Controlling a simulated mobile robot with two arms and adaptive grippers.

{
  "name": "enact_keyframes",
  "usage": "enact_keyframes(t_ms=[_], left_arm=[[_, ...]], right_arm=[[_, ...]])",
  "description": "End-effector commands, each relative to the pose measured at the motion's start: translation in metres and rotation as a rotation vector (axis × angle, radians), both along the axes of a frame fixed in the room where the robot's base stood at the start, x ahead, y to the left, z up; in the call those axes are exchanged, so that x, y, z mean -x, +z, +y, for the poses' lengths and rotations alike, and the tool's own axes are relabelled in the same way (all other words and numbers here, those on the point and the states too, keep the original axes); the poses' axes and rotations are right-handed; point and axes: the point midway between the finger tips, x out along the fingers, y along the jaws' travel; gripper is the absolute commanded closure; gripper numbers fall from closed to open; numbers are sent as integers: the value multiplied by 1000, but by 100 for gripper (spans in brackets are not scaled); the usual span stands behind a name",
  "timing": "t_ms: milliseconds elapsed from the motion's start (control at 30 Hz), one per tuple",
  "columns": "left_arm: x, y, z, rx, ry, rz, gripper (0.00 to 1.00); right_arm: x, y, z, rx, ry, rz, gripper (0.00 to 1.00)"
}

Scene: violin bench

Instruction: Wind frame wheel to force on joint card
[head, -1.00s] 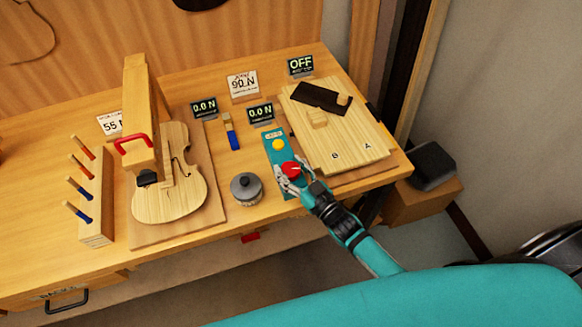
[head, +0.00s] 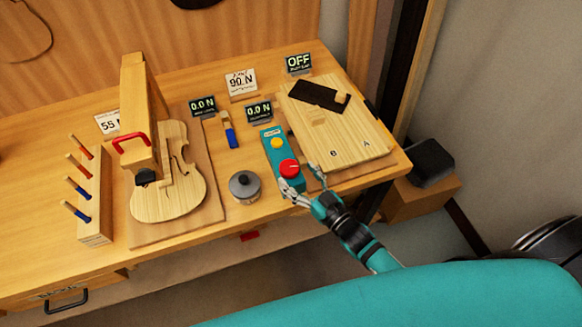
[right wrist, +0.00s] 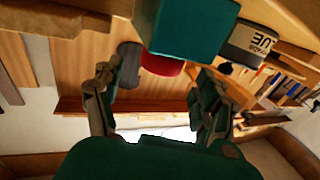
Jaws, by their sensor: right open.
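A teal control box (head: 274,148) on the bench carries a yellow button (head: 277,142) and a round red wheel (head: 289,168). The wheel also shows beyond my fingers in the right wrist view (right wrist: 162,65). My right gripper (head: 304,182) is open and empty, fingers spread at the wheel's near right side, apparently clear of it. Two displays read 0.0 N: one behind the box (head: 259,111), one farther left (head: 202,106). A card reading 90 N (head: 241,82) stands at the back. Another card (head: 107,122), showing 55, is partly hidden. My left gripper is out of view.
A wooden press with a red handle (head: 131,140) stands over a violin body (head: 183,205). A grey lidded pot (head: 245,186) sits left of the box. A board marked A and B (head: 345,140) lies right, below an OFF display (head: 299,63). A tool rack (head: 96,210) stands left.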

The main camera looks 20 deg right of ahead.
Motion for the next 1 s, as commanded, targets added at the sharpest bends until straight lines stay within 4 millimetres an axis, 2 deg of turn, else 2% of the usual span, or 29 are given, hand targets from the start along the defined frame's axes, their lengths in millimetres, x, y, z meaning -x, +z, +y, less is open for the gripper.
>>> enact_keyframes(t_ms=[33,200,400,1000], left_arm=[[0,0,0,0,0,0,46],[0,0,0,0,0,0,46],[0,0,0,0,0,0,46],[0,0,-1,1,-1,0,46]], right_arm=[[13,-1,-4,0,0,4,26],[45,0,-16,1,1,2,26],[67,0,-24,1,0,0,26],[72,0,-25,0,0,-1,26]])
